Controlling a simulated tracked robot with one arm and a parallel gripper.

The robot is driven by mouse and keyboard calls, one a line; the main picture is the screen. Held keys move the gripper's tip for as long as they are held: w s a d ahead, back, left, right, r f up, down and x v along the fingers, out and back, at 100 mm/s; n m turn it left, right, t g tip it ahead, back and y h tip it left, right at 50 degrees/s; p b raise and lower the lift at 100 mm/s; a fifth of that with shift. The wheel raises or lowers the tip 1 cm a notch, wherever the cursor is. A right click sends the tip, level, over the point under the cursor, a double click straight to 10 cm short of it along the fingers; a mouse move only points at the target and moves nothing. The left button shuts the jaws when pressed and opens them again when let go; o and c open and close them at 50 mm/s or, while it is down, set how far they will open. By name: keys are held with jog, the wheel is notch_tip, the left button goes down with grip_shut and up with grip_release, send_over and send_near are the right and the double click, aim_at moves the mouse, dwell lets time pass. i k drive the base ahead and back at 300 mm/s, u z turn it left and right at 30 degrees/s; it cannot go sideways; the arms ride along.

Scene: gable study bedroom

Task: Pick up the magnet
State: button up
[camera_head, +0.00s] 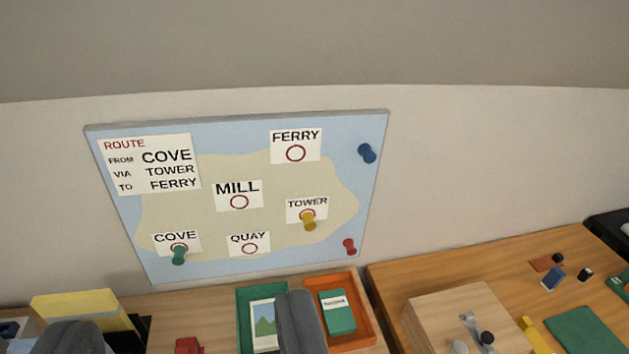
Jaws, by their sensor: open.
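A map board (215,160) stands against the wall with a route card reading from COVE via TOWER to FERRY. A green magnet (179,255) sits at the COVE circle and a yellow magnet (309,221) at the TOWER circle. A blue magnet (367,153) is at the board's upper right edge and a red magnet (349,246) at its lower right. The FERRY (295,153), MILL and QUAY circles are empty. My gripper (188,325) is open, its two grey fingers wide apart at the bottom, below the board in the picture and apart from every magnet.
Below the board are a green tray (244,304) with a picture card, an orange tray (365,310) with a green box, and a yellow block (80,304). A desk (440,265) at right holds a wooden box (458,305) and small items. The wall above is clear.

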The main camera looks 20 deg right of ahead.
aim_at(348, 242)
jog(key=u, duration=0.05)
jog(key=k, duration=1)
jog(key=z, duration=0.5)
jog(key=i, duration=1.55)
jog(key=u, duration=0.45)
